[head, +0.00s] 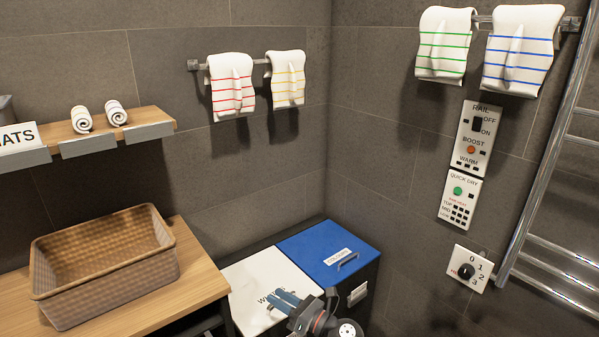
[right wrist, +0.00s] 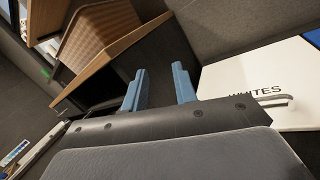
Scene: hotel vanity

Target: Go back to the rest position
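My right gripper (head: 287,300) shows at the bottom middle of the head view, in front of the white "WHITES" lid. In the right wrist view its two blue fingers (right wrist: 159,86) stand apart with nothing between them. It holds nothing and appears to touch nothing. The white lid (right wrist: 255,80) lies to the right of the fingers in that view. My left gripper is in neither view.
A blue lid (head: 328,252) sits beside the white lid. An empty woven basket (head: 105,262) stands on the wooden counter (head: 190,285) at left. A shelf (head: 105,137) holds two rolled towels. Striped towels hang on wall rails; a chrome ladder rail (head: 545,160) stands at right.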

